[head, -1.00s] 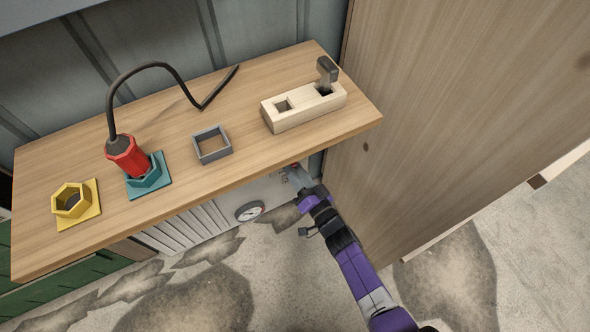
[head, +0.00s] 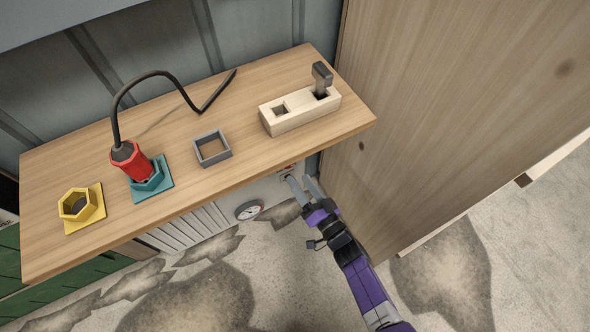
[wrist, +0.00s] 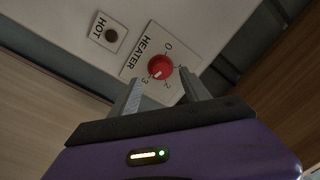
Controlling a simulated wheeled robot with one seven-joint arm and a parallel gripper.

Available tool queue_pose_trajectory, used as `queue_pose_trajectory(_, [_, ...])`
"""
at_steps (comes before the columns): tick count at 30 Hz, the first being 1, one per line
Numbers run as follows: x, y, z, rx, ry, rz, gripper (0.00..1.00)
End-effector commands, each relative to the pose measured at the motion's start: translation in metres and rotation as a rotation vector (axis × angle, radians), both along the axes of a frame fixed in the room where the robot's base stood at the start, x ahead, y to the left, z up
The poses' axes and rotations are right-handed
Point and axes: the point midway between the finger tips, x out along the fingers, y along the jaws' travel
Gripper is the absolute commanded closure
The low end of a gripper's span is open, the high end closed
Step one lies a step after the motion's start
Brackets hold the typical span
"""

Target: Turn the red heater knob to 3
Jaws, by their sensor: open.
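The red heater knob (wrist: 160,66) sits on a white label plate marked HEATER (wrist: 143,55) with numbers from 0 to 3 around it. A small white mark on the knob's lower left edge points toward the 3. My gripper (wrist: 161,78) is open and empty, its two fingertips apart on either side below the knob in the wrist view, not touching it as far as I can see. In the head view my gripper (head: 300,180) is just under the table's front edge; a bit of the red knob (head: 290,167) shows there, mostly hidden by the edge.
A tall wooden panel (head: 430,100) stands close on the right. Floor in front is clear.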

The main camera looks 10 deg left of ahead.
Motion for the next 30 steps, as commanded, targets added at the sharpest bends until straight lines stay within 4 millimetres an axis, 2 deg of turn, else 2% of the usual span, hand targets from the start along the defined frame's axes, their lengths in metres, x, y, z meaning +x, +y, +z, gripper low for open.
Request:
queue_pose_trajectory(3, [-0.013, -0.011, 0.001, -0.001, 0.001, -0.003, 0.45])
queue_pose_trajectory(9, [-0.022, -0.017, -0.001, -0.001, -0.001, 0.000, 0.45])
queue_pose_trajectory(26, [-0.022, -0.017, -0.001, -0.003, -0.003, 0.001, 0.45])
queue_pose_trajectory(30, [-0.020, -0.018, -0.004, -0.057, -0.027, -0.009, 0.45])
